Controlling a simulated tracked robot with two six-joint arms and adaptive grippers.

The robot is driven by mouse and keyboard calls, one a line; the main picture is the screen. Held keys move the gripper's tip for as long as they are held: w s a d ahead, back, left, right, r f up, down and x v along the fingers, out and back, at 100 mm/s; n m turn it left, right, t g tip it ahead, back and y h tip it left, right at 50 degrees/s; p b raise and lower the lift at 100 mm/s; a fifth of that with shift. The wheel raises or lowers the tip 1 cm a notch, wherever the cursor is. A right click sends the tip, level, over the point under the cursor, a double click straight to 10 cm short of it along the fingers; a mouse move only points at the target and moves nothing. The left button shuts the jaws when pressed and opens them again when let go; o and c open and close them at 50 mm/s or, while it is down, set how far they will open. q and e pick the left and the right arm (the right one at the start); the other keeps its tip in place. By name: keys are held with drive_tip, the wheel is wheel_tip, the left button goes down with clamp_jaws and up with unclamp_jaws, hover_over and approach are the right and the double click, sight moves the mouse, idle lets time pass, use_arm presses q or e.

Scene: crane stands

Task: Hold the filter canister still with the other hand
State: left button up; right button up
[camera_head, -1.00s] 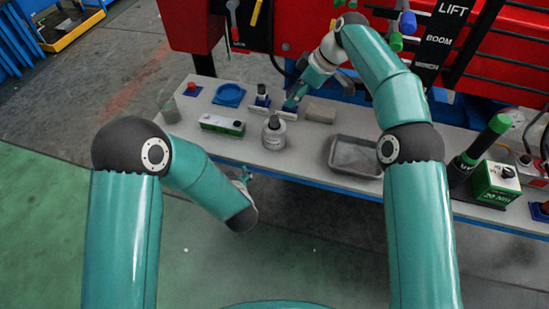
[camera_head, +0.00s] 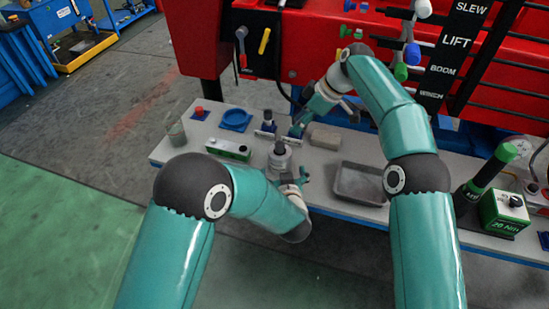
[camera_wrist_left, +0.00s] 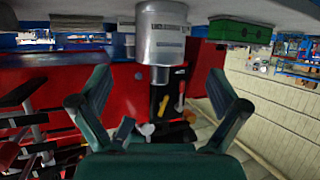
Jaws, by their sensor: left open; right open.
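The filter canister (camera_head: 279,160) is a light grey metal cylinder with a darker narrow top, standing on the bench near its front edge. My left gripper (camera_head: 303,176) is low at the front right of it, partly hidden by my arm. In the left wrist view the canister (camera_wrist_left: 162,36) appears upside down, beyond the two spread fingers of my left gripper (camera_wrist_left: 158,82) and roughly centred between them. A gap shows between the fingers and it. My right gripper (camera_head: 296,128) is open just behind and right of the canister, near small blue-based stands; its fingertips are small here.
On the bench (camera_head: 324,185) are a green-and-white box (camera_head: 227,149), a blue dish (camera_head: 236,119), a beige block (camera_head: 325,137) and a grey tray (camera_head: 360,183). A green-handled tool (camera_head: 488,177) and a green torque box (camera_head: 504,211) stand right. The red machine rises behind.

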sight(279, 156)
use_arm(q)
drive_tip(key=x, duration=1)
drive_tip(key=shift+r, duration=0.1)
drive_tip(key=c, duration=1.7)
drive_tip(key=shift+o, duration=0.2)
drive_tip(key=shift+r, duration=0.1)
